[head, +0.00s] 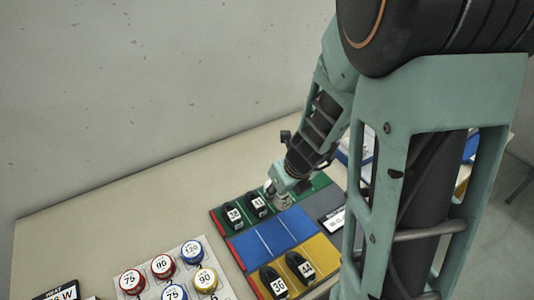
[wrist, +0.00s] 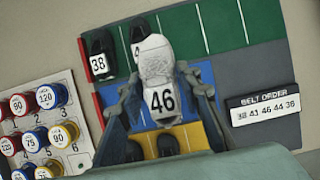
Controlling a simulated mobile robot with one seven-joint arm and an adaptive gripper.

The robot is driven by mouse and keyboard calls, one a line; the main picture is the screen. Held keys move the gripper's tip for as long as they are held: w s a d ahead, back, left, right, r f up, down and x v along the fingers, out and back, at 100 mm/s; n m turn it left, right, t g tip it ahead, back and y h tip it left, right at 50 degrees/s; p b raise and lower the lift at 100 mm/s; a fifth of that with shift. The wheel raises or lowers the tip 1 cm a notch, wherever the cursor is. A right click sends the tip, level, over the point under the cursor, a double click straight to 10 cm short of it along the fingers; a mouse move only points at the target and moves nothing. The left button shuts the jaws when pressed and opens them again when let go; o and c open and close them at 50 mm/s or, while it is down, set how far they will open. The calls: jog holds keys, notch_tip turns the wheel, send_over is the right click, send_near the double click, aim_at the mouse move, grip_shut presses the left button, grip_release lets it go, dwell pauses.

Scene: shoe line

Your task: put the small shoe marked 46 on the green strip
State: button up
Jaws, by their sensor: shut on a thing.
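A pale grey shoe marked 46 (wrist: 155,65) is between the two fingers of my gripper (wrist: 161,82) in the wrist view, with its number facing the camera. Whether the shoe touches the strip I cannot tell. The green strip also shows in the wrist view (wrist: 245,28). A black shoe marked 38 (wrist: 99,55) stands on its left part. A second black shoe (head: 256,204) stands just left of the held shoe, partly hidden by it in the wrist view.
A blue strip (head: 273,233) looks empty. A yellow strip (head: 318,250) holds black shoes marked 36 (head: 272,281) and 44 (head: 299,266). A belt order sign (wrist: 263,106) lies on the grey right part. A rack of round numbered tins (head: 208,262) stands at the left.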

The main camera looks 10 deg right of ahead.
jog(key=w+f+b, duration=0.1)
jog(key=w+f, duration=0.1)
jog(key=w+d+f, duration=0.1)
jog(key=w+f, duration=0.2)
jog(key=w+d+f+b, duration=0.1)
jog(key=w+f, duration=0.1)
jog(key=w, duration=0.1)
jog(key=shift+w+f+b, duration=0.2)
jog(key=shift+w+b, duration=0.05)
jog(key=shift+b, duration=0.05)
jog(key=f, duration=0.1)
jog(key=f+b, duration=0.2)
jog(key=shift+w+f, duration=0.25)
jog(key=shift+f, duration=0.15)
jog(key=shift+r, duration=0.1)
jog(key=o, duration=0.7)
jog(key=shift+f, duration=0.2)
jog(key=o, duration=0.5)
jog(key=shift+r, duration=0.1)
jog(key=shift+c, duration=0.2)
